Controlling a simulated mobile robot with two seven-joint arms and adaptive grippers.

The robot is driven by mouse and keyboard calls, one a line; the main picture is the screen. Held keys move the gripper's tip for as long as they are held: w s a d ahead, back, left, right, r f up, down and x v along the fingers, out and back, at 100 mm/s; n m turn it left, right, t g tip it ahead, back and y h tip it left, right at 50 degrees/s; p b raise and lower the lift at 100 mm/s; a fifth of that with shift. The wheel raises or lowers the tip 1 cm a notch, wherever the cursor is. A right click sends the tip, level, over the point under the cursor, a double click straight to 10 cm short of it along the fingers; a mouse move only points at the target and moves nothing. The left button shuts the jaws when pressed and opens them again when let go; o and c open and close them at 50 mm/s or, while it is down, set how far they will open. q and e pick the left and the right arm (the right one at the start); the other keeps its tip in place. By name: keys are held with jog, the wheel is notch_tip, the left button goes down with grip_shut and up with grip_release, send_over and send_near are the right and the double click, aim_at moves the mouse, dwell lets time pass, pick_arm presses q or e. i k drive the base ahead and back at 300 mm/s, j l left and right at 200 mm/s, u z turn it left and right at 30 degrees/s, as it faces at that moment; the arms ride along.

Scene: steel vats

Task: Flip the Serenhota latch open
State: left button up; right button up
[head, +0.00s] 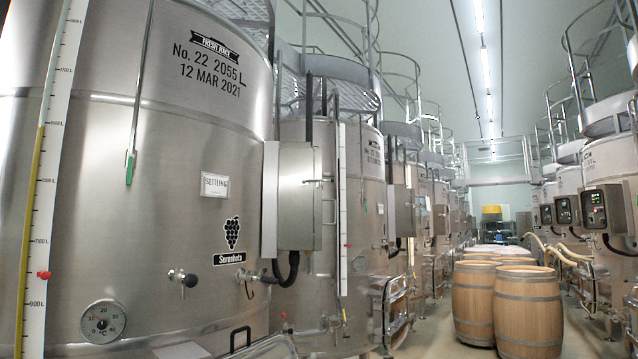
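The large steel vat (110,200) fills the left of the head view. It bears the black Serenhota label (230,258) with a grape emblem above it. A small tap-like fitting (182,278) sticks out left of the label. A second fitting with a small handle (246,277) is at the label's lower right. A dark bracket-shaped handle (236,337) shows low on the vat, near the bottom edge. I cannot tell which of these parts is the latch, or whether it is shut. Neither of my grippers is in view.
A grey control box (298,197) stands out between the first two vats. Wooden barrels (528,308) stand in the aisle at the right, with more vats beyond. The floor (430,335) is clear between the vats and barrels.

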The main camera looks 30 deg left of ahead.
aim_at(303, 181)
jog(key=i+j, duration=0.2)
jog(key=i, duration=0.2)
jog(key=i+j, duration=0.25)
jog(key=i, duration=0.15)
jog(key=i+j+u, duration=0.1)
jog(key=i, duration=0.25)
jog(key=i+j, duration=0.3)
jog(key=i+u, duration=0.05)
jog(key=i, duration=0.05)
